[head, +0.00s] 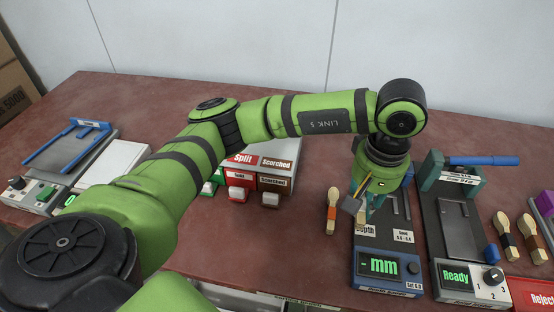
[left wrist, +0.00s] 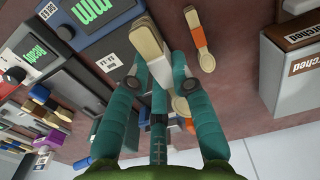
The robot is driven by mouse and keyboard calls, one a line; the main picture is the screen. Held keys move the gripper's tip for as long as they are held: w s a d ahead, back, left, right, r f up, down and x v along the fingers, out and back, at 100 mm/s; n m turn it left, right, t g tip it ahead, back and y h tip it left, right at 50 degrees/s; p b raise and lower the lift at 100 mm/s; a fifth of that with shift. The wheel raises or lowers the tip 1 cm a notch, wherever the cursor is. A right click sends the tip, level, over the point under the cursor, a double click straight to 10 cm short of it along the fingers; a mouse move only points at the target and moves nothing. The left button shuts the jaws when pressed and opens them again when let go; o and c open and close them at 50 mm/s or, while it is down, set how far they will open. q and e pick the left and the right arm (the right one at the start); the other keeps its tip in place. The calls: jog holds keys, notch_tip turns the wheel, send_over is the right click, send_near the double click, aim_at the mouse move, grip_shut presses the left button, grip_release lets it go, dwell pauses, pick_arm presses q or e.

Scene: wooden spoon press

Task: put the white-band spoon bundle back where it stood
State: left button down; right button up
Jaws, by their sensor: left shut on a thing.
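My left gripper (head: 372,205) is over the blue depth gauge (head: 388,281) in the head view, its fingers pointing down. In the left wrist view the left gripper (left wrist: 160,85) is shut on a pale wooden spoon bundle (left wrist: 148,44). The bundle sticks out past the fingertips, with a spoon bowl (left wrist: 181,106) showing on the other side. The middle of the held bundle looks whitish, but the fingers partly cover it, so its band is hard to make out. In the head view the arm and gripper hide most of this bundle. My right gripper is not in view.
An orange-band bundle (head: 331,212) lies left of the gauge; it also shows in the left wrist view (left wrist: 201,42). A press reading Ready (head: 446,230) stands right of the gauge, with more bundles (head: 504,236) beyond. Split and Scorched bins (head: 243,179) stand left.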

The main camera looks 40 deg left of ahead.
pick_arm(q)
jog(key=a+f+p, duration=0.2)
jog(key=a+f, duration=0.2)
jog(key=a, duration=0.2)
jog(key=p, duration=0.1)
send_over(307, 215)
jog(key=shift+d+f, duration=0.15)
jog(key=shift+f, duration=0.45)
jog(key=shift+d+f, duration=0.15)
jog(key=shift+f, duration=0.45)
jog(key=shift+a+f, duration=0.15)
jog(key=shift+a, duration=0.1)
jog(key=shift+f+p, duration=0.3)
jog(key=shift+f, duration=0.05)
notch_tip(307, 215, down, 3)
jog(key=shift+f+p, duration=0.1)
jog(key=shift+p, duration=0.45)
jog(key=shift+a+f, duration=0.1)
jog(key=shift+f, duration=0.1)
jog(key=shift+f+b, duration=0.15)
jog(key=shift+b, duration=0.15)
jog(key=c, duration=1.1)
grip_release()
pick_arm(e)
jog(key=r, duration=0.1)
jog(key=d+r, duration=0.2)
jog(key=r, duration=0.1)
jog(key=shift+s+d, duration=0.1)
